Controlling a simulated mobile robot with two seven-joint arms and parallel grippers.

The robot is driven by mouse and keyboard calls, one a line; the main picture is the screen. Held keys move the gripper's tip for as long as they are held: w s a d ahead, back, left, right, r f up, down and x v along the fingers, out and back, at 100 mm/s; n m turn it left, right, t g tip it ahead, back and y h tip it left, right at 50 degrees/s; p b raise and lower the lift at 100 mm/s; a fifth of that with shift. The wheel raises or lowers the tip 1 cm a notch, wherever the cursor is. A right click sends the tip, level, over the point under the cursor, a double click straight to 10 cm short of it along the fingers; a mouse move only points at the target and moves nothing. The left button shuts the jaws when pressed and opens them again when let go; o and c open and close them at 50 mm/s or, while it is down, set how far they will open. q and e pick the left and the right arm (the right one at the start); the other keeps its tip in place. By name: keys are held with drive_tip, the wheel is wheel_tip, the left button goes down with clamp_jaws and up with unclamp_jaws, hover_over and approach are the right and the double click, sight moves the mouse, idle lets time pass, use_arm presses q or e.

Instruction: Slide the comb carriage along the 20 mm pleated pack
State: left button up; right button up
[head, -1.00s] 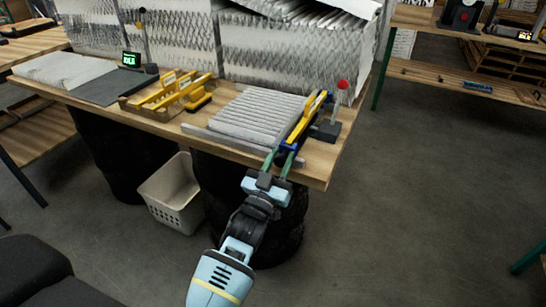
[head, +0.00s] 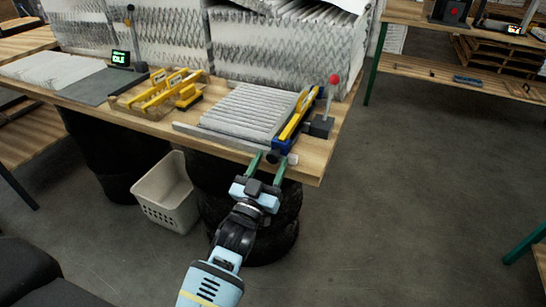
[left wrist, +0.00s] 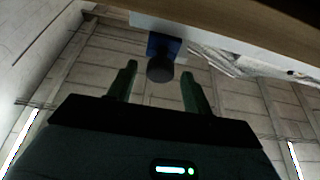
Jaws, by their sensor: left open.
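The pleated pack (head: 246,110), light grey with ridges, lies in a grey bed on the wooden bench. At its right end stands the comb carriage (head: 283,143), blue with a yellow bar (head: 297,116) sloping back across the pack's edge. A round black knob shows at its front; in the left wrist view the knob (left wrist: 160,69) sits on a blue block. My left gripper (head: 270,157) is open at the bench's front edge, with green fingers on either side of the knob, gaps showing between them and it. My right gripper is in neither view.
A red-topped post on a dark base (head: 321,126) stands right of the carriage. Yellow combs in a wooden tray (head: 150,111) and a small green display (head: 120,58) are to the left. Large pleated stacks (head: 262,50) back the bench. A bin (head: 166,192) stands below.

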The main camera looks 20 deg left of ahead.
use_arm(q)
drive_tip(key=s+a+f+g+p, duration=0.2)
drive_tip(key=s+f+g, duration=0.5)
drive_tip(key=s+f, duration=1)
drive_tip(key=s+f+g+p, duration=0.1)
drive_tip(key=s+f+g, duration=0.2)
drive_tip(key=s, duration=0.8)
drive_tip(key=s+f+m+g+p, duration=0.1)
drive_tip(key=s+f+g, duration=0.2)
drive_tip(key=s, duration=0.9)
wheel_tip(320, 180, down, 3)
drive_tip(key=shift+d+r+g, duration=0.15)
drive_tip(key=shift+d+g, duration=0.05)
drive_tip(key=shift+g, duration=0.2)
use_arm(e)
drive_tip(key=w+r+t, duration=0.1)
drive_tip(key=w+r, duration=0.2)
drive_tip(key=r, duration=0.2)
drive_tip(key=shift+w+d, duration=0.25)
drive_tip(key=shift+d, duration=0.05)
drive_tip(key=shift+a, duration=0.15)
